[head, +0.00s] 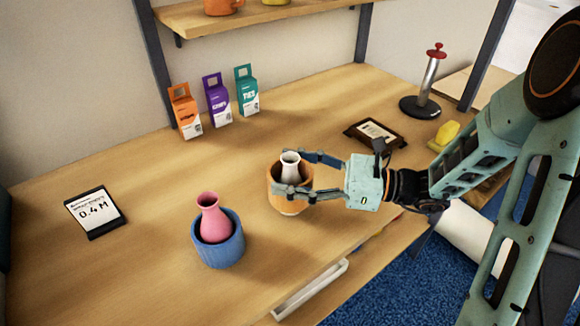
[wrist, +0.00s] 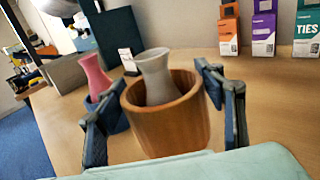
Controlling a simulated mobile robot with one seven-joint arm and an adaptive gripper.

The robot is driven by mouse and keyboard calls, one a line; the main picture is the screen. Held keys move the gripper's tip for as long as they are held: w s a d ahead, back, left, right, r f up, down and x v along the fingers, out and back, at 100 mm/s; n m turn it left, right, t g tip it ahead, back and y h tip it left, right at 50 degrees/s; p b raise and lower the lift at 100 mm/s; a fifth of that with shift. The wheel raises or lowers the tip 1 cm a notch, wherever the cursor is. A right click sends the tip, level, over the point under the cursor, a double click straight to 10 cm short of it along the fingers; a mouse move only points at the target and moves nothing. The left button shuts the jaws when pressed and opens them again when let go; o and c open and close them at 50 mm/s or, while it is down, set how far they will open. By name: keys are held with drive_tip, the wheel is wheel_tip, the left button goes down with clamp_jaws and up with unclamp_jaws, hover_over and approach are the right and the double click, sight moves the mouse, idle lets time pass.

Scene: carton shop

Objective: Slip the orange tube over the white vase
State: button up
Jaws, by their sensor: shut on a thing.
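The orange tube (head: 277,178) is a wide, wood-toned ring near the middle of the table. The white vase (head: 290,164) stands inside it, and its neck and rim show above the tube's top edge. In the wrist view the tube (wrist: 168,128) surrounds the lower body of the vase (wrist: 154,72), which looks pale grey and upright. My gripper (head: 286,172) reaches in from the right, with one finger on each side of the tube, shut on it. The vase's base is hidden inside the tube. I cannot tell whether the tube's bottom touches the table.
A pink vase (head: 212,220) stands in a blue tube (head: 219,251) to the left. A sign (head: 95,210) lies further left. Orange, purple and teal cartons (head: 217,102) stand at the back. A dark tray (head: 375,134) and a red-knobbed stand (head: 430,85) are at the back right.

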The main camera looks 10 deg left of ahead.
sight(290, 183)
drive_tip(key=shift+f+b, duration=0.85)
drive_tip(key=shift+f, duration=0.9)
drive_tip(key=o, duration=0.8)
drive_tip(key=shift+r, duration=0.1)
wheel_tip(290, 183, up, 10)
drive_tip(key=p, duration=0.9)
drive_tip(key=shift+p, duration=0.3)
drive_tip(key=shift+s, duration=0.1)
